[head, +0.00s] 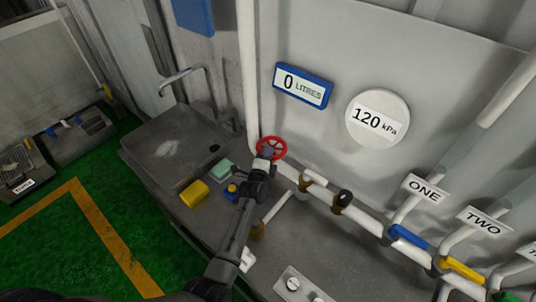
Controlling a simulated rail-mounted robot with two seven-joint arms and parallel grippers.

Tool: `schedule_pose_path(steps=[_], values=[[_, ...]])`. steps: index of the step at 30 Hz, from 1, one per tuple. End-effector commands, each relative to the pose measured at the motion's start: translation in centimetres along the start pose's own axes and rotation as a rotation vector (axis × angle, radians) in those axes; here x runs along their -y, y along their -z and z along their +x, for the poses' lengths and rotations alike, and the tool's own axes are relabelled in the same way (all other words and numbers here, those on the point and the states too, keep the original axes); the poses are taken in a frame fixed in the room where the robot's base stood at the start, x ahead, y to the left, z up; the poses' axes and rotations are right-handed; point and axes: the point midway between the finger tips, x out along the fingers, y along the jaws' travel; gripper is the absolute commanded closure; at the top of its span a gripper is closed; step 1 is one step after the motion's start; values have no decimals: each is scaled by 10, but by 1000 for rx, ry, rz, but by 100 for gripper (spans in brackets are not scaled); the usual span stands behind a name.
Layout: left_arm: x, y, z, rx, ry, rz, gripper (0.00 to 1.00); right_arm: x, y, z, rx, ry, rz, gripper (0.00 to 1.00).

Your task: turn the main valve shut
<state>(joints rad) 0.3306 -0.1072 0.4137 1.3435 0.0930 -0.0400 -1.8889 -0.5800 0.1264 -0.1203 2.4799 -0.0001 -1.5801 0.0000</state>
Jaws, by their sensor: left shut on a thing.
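The main valve looks to be the red handwheel (279,148) low on the grey wall, by the foot of a white vertical pipe. My left arm comes up from the bottom of the head view. My left gripper (267,153) is at the left part of the red wheel and shut on it. The gripper hides part of the wheel and its hub. The fingertips are small and partly hidden. My right gripper is not in view.
A grey sink (150,150) is at the left, with a yellow block (194,194) beside it. A blue-framed display (303,86) reads 0 litres and a round gauge (377,119) reads 120 kPa. Blue (409,237) and yellow (462,269) levers sit on pipes at right.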

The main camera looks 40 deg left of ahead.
Motion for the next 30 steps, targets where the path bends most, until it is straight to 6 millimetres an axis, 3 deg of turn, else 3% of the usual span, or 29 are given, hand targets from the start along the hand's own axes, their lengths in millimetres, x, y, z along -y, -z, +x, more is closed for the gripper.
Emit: schedule_pose_path(steps=[13, 30], values=[[-1, -5, 0, -77, 0, 9, 100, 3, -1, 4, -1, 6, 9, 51], [-5, -19, 6, -475, -2, 14, 100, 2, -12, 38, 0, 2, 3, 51]])
